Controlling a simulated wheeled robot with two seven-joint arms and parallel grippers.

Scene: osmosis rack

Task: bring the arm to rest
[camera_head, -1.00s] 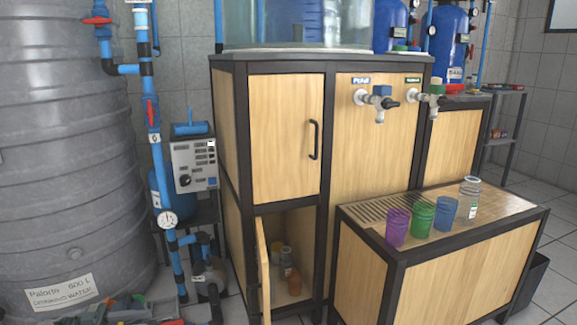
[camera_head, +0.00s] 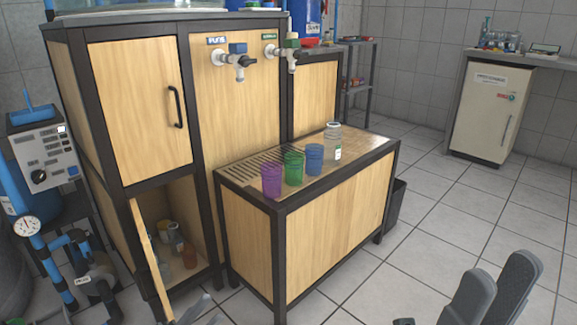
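The grey parts of my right gripper (camera_head: 495,290) show at the bottom right, over the tiled floor. Nothing is seen held there.
A low wooden table (camera_head: 330,225) bears a purple cup (camera_head: 271,181), a green cup (camera_head: 293,168), a blue cup (camera_head: 314,158) and a clear bottle (camera_head: 333,142). The lower cabinet stands open, with jars inside. A white cupboard (camera_head: 485,110) stands at the back right. The floor (camera_head: 430,215) between is clear.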

